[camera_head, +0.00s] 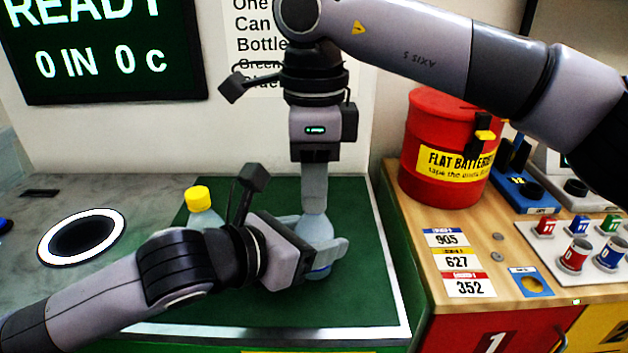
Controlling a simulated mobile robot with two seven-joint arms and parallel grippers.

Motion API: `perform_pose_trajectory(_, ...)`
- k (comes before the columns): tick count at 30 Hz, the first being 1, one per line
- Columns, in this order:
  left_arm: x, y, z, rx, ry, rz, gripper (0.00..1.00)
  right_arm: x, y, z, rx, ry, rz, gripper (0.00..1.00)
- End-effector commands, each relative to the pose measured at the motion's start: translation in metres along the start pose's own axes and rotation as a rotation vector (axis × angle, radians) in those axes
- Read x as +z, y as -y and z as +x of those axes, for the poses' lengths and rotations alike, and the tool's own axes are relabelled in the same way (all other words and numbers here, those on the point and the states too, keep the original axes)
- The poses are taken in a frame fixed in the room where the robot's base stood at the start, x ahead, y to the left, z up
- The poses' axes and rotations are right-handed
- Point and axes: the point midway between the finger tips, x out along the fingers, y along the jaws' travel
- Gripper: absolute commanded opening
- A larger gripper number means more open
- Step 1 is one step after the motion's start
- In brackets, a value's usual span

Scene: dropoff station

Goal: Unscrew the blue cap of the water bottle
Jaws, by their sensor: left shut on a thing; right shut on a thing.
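The clear water bottle (317,228) stands upright on the green mat (365,300). My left gripper (322,252) comes in from the left, low, and is shut around the bottle's body. My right gripper (315,190) points straight down from above and is shut on the bottle's top. The blue cap is hidden behind the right gripper's fingers. A bit of blue shows low on the bottle, beside the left gripper's fingers.
A second bottle with a yellow cap (198,198) stands behind my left arm. A round black hole with a white ring (112,220) lies at the left. A red battery bin (420,130) and a wooden counter (400,215) with several small items are at the right.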

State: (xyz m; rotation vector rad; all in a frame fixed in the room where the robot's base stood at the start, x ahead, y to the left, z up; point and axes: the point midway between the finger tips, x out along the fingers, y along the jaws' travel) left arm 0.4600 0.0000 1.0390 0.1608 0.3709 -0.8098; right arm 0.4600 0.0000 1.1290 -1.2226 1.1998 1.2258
Motion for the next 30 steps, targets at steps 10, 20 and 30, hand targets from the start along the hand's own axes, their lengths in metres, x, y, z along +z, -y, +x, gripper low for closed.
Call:
perform_pose_trajectory(10,-0.0002,-0.0003,0.0000,0.001,-0.001,0.000,0.00,-0.0002,-0.0002,0.0000,0.002,-0.001,-0.554,0.00)
perform_pose_trajectory(20,-0.0002,-0.0003,0.0000,0.001,-0.001,0.000,0.00,-0.0001,-0.0002,-0.0005,0.002,-0.001,-1.083,0.00)
perform_pose_trajectory(30,-0.0002,-0.0002,0.0000,0.001,-0.001,0.000,0.00,-0.0002,-0.0003,-0.0007,0.003,-0.002,-1.626,0.00)
